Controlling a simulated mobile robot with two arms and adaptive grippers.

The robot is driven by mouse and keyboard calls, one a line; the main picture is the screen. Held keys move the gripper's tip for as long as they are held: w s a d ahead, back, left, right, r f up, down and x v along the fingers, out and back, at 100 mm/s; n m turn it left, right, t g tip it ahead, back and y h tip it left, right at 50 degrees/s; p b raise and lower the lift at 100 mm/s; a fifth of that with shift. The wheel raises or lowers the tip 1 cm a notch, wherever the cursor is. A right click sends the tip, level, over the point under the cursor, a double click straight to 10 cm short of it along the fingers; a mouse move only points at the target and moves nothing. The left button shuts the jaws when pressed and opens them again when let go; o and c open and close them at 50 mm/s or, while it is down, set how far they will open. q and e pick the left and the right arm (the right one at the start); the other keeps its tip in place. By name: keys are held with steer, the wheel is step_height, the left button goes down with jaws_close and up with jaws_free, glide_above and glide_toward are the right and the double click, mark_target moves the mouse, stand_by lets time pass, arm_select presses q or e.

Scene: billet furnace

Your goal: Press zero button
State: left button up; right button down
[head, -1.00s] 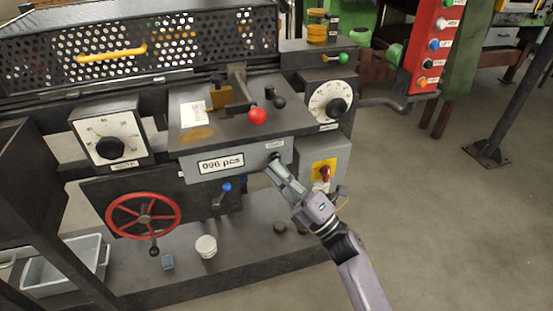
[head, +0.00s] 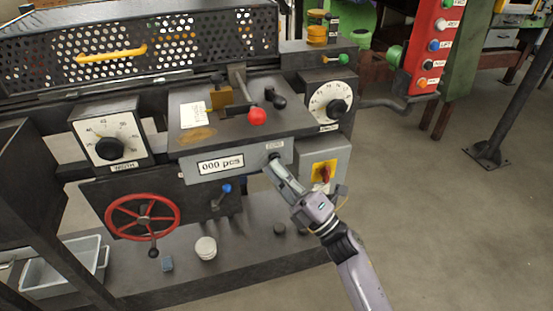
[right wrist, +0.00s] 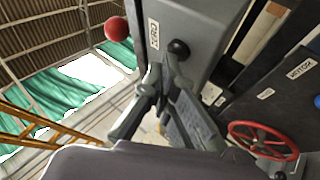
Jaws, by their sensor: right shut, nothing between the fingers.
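The counter display (head: 221,163) on the grey box front reads "000 pcs". The zero button is a dark round knob (head: 274,156) at the right end of that front, under a small label; it also shows in the right wrist view (right wrist: 178,48). My right gripper (head: 272,166) is shut and empty, with its fingertips at the button. In the head view the tips partly cover it, and I cannot tell whether they touch it. In the right wrist view the fingers (right wrist: 165,68) end just beside the knob. My left gripper is not in view.
A red-ball lever (head: 257,116) stands on the box top above the button. A yellow plate with a red switch (head: 324,171) is close to the right of my gripper. A red handwheel (head: 143,218) is at lower left.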

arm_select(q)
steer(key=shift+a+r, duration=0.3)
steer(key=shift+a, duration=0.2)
arm_select(e)
steer(key=shift+s+d, duration=0.2)
steer(key=shift+s, duration=0.6)
arm_select(q)
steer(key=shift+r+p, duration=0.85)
steer(key=shift+p, duration=0.25)
arm_select(e)
steer(key=s, duration=0.1)
steer(key=s+d, duration=0.1)
steer(key=s, duration=0.2)
steer(key=shift+s+d, duration=0.3)
steer(key=shift+s, duration=0.05)
